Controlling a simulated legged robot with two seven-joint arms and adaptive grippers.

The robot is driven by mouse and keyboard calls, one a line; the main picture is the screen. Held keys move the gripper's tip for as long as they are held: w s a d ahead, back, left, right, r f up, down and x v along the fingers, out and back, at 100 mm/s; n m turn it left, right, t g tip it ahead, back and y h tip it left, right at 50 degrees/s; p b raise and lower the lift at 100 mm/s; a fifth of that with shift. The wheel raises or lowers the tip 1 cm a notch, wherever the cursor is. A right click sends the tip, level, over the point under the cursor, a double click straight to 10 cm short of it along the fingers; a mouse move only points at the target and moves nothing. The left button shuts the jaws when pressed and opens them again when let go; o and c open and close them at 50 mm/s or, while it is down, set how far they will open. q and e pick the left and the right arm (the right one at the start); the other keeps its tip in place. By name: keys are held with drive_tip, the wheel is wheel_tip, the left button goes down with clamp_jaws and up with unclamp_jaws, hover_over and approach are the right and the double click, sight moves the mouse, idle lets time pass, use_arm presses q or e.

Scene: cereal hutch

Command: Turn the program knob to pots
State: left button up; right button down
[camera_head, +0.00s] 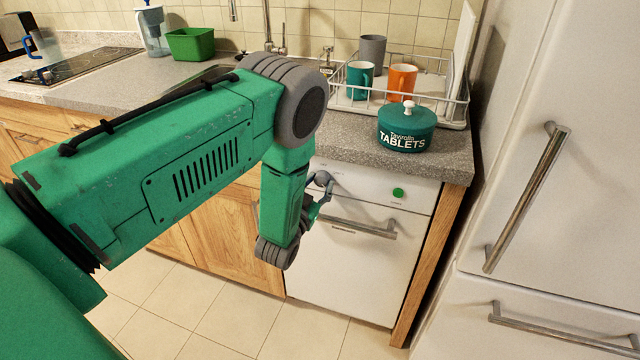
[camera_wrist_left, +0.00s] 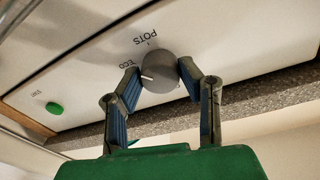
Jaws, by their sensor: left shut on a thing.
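The round grey program knob (camera_wrist_left: 160,72) sits on the white dishwasher panel (camera_wrist_left: 90,65). Its white pointer mark faces left in the left wrist view, below the ECO label (camera_wrist_left: 132,64) and away from the POTS label (camera_wrist_left: 145,37). My left gripper (camera_wrist_left: 159,74) has one fingertip on each side of the knob and is shut on it. In the head view my left gripper (camera_head: 322,191) is at the panel's left part, and my arm hides part of the dishwasher (camera_head: 355,262). My right gripper is not in view.
A green start button (camera_head: 398,193) is on the panel's right. A teal tablets tub (camera_head: 406,130) stands on the counter above, before a dish rack (camera_head: 455,112) with cups. The dishwasher handle (camera_head: 365,228) juts out below the panel. A fridge (camera_head: 570,220) stands right.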

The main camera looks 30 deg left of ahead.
use_arm(q)
drive_tip(key=m, duration=0.4)
drive_tip(key=shift+w+r+m, duration=0.1)
drive_tip(key=shift+r+m, duration=0.1)
drive_tip(key=shift+m, duration=0.2)
drive_tip(key=shift+m+g, duration=0.3)
drive_tip(key=shift+m, duration=1.7)
drive_tip(key=shift+d+h, duration=0.1)
drive_tip(key=shift+h, duration=0.3)
drive_tip(key=o, duration=1.1)
drive_tip(key=shift+f, duration=0.1)
drive_tip(key=s, duration=0.4)
drive_tip(key=s+d, duration=0.1)
drive_tip(key=s, duration=0.6)
drive_tip(key=shift+s+d, duration=0.35)
drive_tip(key=shift+s, duration=0.05)
drive_tip(key=shift+f, duration=0.1)
